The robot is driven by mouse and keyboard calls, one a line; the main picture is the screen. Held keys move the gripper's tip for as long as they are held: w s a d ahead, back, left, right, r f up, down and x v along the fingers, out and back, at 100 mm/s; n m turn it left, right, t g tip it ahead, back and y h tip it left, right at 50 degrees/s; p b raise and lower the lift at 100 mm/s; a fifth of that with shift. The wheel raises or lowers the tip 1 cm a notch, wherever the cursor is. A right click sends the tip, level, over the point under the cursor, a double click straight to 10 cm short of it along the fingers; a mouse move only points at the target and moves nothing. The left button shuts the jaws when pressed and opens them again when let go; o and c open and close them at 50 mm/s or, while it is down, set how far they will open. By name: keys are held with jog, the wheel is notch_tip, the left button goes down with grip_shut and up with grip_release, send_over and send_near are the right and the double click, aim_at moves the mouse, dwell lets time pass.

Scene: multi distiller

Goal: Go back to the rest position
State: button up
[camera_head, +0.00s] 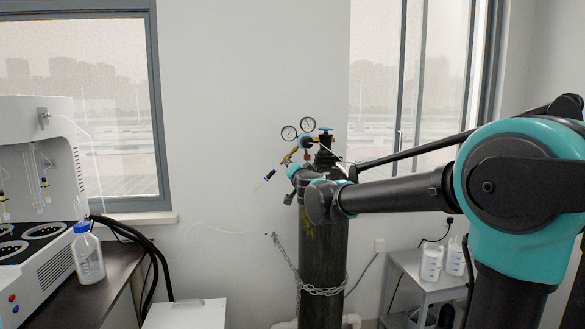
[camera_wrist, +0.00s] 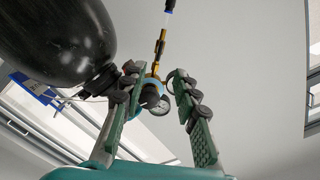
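My gripper (camera_wrist: 155,78) shows in the wrist view with its two green fingers spread apart and nothing clamped between them. The dark gas cylinder (camera_wrist: 62,40) fills the upper left of that view. Its brass regulator (camera_wrist: 158,55) and a round gauge (camera_wrist: 160,102) show in the gap between the fingers, seemingly beyond them. In the head view my arm reaches in from the right, its end in front of the cylinder (camera_head: 322,255) just below the valve. Two gauges (camera_head: 308,124) and a blue valve knob (camera_head: 326,129) stand above it. My fingers are mostly hidden there.
A chain (camera_head: 318,290) holds the cylinder by the wall. At left, a bench (camera_head: 95,300) carries a white distiller (camera_head: 38,150) and a blue-capped bottle (camera_head: 88,258). A white box (camera_head: 186,314) stands front centre-left. At right, a small table (camera_head: 425,281) bears two white bottles.

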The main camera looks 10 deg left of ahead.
jog(key=shift+s, duration=0.1)
jog(key=s+d+f+n+g+y, duration=0.1)
jog(key=s+d+f+n+g, duration=0.4)
jog(key=s+f, duration=0.55)
jog(key=s+d+f+n+g+y, duration=0.1)
jog(key=s+d+f+n+g, duration=0.15)
jog(key=s+d+f, duration=0.75)
jog(key=s+d+f+m+g+h, duration=0.1)
jog(key=s+d+f+g+h, duration=0.1)
jog(key=s+d+f, duration=0.5)
jog(key=s+d+f+m+g+h, duration=0.1)
jog(key=s+d+f+g+h, duration=0.2)
jog(key=f, duration=1)
jog(key=s+d+h, duration=0.2)
jog(key=s+d, duration=0.2)
jog(key=s, duration=0.2)
jog(key=shift+s+f+g, duration=0.25)
jog(key=shift+g, duration=0.1)
jog(key=shift+w, duration=0.1)
